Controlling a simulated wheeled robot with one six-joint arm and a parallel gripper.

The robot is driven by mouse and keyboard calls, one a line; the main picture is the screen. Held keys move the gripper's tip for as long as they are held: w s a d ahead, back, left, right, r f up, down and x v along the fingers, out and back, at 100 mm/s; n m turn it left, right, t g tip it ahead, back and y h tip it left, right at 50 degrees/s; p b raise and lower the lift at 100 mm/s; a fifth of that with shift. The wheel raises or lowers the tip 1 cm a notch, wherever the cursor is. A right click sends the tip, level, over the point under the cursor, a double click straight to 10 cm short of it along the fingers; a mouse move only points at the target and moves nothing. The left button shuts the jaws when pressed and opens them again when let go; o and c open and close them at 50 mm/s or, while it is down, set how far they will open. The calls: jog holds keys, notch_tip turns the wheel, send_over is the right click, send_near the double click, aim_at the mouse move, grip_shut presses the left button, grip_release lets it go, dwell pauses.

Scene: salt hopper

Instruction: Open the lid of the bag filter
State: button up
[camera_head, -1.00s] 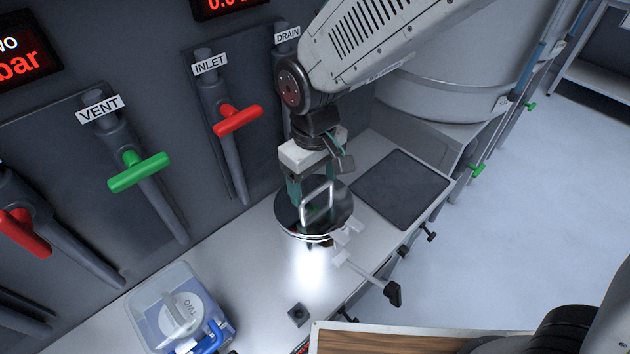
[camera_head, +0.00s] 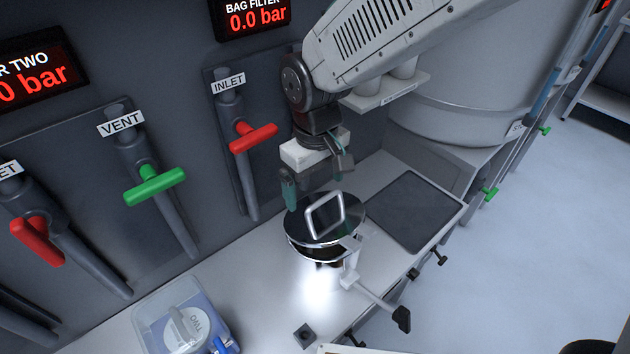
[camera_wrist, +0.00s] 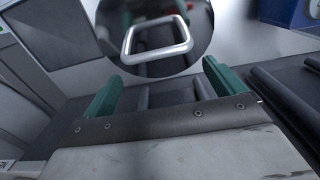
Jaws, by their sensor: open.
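The bag filter's round dark shiny lid (camera_head: 297,228) lies on the filter body at the counter, with a metal loop handle (camera_head: 325,214) standing up from it. The lid (camera_wrist: 112,40) and its handle (camera_wrist: 157,48) also show at the top of the wrist view. A clamp arm with a dark knob (camera_head: 401,319) sticks out from the filter's front right. My gripper (camera_head: 312,190) is above the lid's back left side, beside the handle. Its green fingers (camera_wrist: 160,82) are apart, with nothing between them; the handle is beyond the fingertips in the wrist view.
The red inlet valve handle (camera_head: 253,137) and green vent handle (camera_head: 154,186) are on the wall left of my gripper. A dark mat (camera_head: 418,210) lies right of the filter. A clear bin (camera_head: 150,318) stands at front left. The bag filter display (camera_head: 255,14) reads 0.0 bar.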

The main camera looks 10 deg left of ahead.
notch_tip(320, 180, up, 8)
dwell(0.5)
jog(key=shift+f, duration=0.1)
